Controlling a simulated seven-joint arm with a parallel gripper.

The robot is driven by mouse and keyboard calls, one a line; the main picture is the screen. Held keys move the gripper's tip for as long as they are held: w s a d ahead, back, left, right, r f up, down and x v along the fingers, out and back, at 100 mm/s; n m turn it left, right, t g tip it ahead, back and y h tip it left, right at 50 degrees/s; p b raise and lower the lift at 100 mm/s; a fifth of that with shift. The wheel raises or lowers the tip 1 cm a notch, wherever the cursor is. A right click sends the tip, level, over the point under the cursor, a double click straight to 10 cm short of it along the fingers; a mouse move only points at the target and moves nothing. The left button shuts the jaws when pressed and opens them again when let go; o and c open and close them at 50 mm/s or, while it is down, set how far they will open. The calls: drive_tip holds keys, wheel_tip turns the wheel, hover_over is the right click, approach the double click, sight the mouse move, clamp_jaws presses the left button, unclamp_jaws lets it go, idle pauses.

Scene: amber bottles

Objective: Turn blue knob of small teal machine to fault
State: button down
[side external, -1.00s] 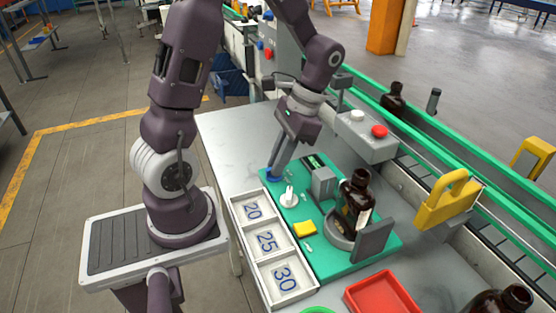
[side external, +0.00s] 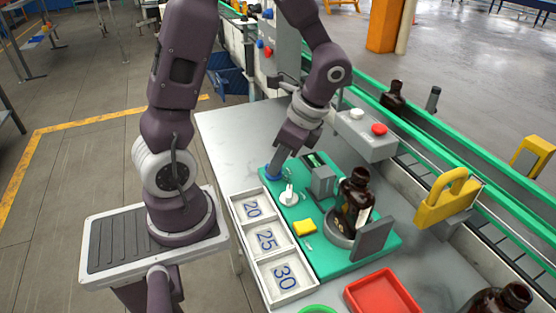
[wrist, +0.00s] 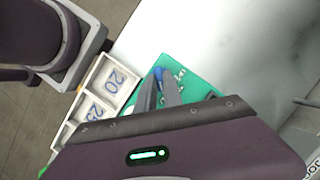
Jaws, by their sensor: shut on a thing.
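The small teal machine (side external: 322,262) lies on the grey table with a small grey screen unit and an amber bottle (side external: 355,203) standing in its round holder. The blue knob (side external: 273,171) sits at its far left corner. My gripper (side external: 274,167) reaches down to that corner and its fingers are shut on the blue knob. In the wrist view the knob (wrist: 158,71) shows as a bit of blue at the fingertips, mostly hidden by the fingers. Small white marks lie on the teal plate beside it, too small to read. The knob's pointer direction cannot be made out.
A white tray (side external: 260,222) with compartments marked 20, 25 and 30 stands left of the machine. A white knob (side external: 288,197) and a yellow block (side external: 304,228) are on the teal plate. A grey box with a red button (side external: 379,131) stands behind. A red tray (side external: 383,293) is in front.

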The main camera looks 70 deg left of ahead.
sight(289, 180)
drive_tip(key=shift+m, duration=0.3)
idle(0.4)
drive_tip(key=c, duration=1.5)
unclamp_jaws()
drive_tip(key=v, duration=0.7)
drive_tip(key=shift+d, duration=0.1)
